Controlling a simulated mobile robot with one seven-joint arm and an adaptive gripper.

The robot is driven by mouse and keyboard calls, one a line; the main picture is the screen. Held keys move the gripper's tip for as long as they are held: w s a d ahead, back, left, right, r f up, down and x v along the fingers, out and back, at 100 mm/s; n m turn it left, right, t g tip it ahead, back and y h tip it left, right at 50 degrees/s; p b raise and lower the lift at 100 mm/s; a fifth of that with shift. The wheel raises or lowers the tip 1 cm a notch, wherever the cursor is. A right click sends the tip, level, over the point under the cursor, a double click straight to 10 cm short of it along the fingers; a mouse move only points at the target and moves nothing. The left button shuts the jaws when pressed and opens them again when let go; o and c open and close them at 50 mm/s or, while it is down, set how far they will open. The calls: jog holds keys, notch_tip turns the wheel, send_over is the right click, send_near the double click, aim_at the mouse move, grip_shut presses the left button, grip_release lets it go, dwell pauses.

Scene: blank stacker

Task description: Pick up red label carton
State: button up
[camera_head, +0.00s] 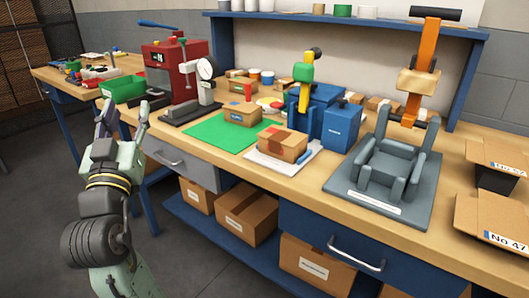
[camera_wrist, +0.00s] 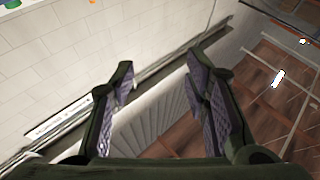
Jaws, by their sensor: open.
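A small brown carton with red patches on its top and side (camera_head: 283,142) rests on a white sheet (camera_head: 262,160) in the middle of the bench, in the head view. Another small carton (camera_head: 242,114), with a small red mark on top, sits behind and left of it on a green mat (camera_head: 215,132). My gripper (camera_head: 124,112) is at the left, in front of the bench and apart from both cartons. Its fingers are spread and empty. The wrist view shows the open fingers (camera_wrist: 160,85) with wall and brown surfaces beyond, and no carton.
A red press (camera_head: 168,72) and a dial gauge stand (camera_head: 206,80) are near the bench's left end. A blue machine with a yellow-green arm (camera_head: 325,110) stands behind the patched carton. A grey fixture (camera_head: 385,170) stands to the right. Large cartons (camera_head: 490,225) crowd the right edge.

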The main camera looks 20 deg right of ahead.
aim_at(275, 142)
jog(key=shift+o, duration=1.3)
jog(key=d+f+m+g+h, duration=0.2)
jog(key=d+f+g+h, duration=0.1)
jog(key=d, duration=0.4)
jog(key=w+d+f+m+g+h, duration=0.1)
jog(key=d+f+m+g+h, duration=0.2)
jog(key=d, duration=0.5)
jog(key=shift+w+d+f+m+h+b, duration=0.3)
jog(key=shift+f+h+b, duration=0.1)
jog(key=shift+f+h, duration=0.55)
jog(key=o, duration=0.4)
jog(key=s+d+f+m+g+h, duration=0.2)
jog(key=d+f+m+g, duration=0.1)
jog(key=d, duration=0.5)
jog(key=shift+s+d+f+g+h, duration=0.35)
jog(key=shift+f+g, duration=0.4)
jog(key=shift+g, duration=0.45)
jog(key=o, duration=0.5)
jog(key=x, duration=0.4)
jog(key=shift+w+d+p, duration=0.2)
jog(key=shift+d+p, duration=0.15)
jog(key=shift+o, duration=0.7)
jog(key=shift+p+x, duration=0.95)
jog(key=shift+x, duration=1.9)
